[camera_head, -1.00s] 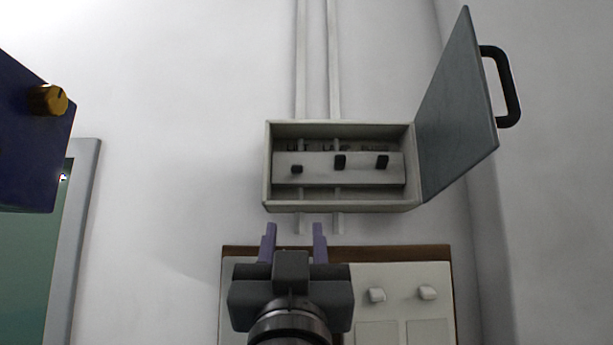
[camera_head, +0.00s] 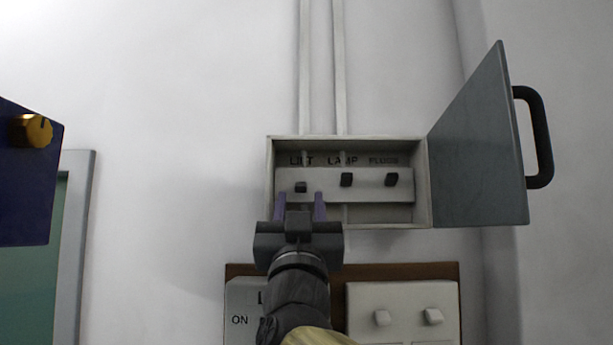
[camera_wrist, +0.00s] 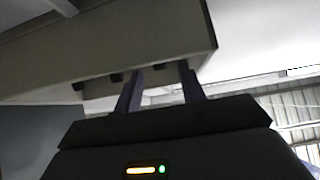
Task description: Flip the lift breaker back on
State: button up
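The breaker box (camera_head: 422,190) is open on the wall, with a row of three dark switches on a pale strip. The lift breaker (camera_head: 300,187), at the left under the label LIFT, sits lower than the lamp breaker (camera_head: 347,179) and the third breaker (camera_head: 392,180), whose label is blurred. My gripper (camera_head: 301,200) is open, its two purple fingers pointing up just below the lift breaker, one to each side of it. Whether they touch anything is unclear. In the wrist view the fingers (camera_wrist: 160,85) stand apart beneath the box's underside (camera_wrist: 110,40).
The box's grey door (camera_head: 478,150) hangs open to the right, with a black handle (camera_head: 540,135). Below is a brown-backed panel (camera_head: 400,271) with pale switches and an ON label. A blue box with a yellow knob (camera_head: 32,130) is at the far left.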

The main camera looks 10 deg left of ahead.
aim_at(300, 192)
jog(key=shift+w+a+r+h+p, duration=0.15)
jog(key=shift+w+r+p, duration=0.3)
jog(key=shift+w+r, duration=0.15)
jog(key=shift+w+a+r+h+p, duration=0.1)
jog(key=shift+w+r+h+p, duration=0.05)
jog(key=shift+w+r+p, duration=0.35)
jog(key=shift+d, duration=0.15)
jog(key=shift+a, duration=0.2)
grip_shut()
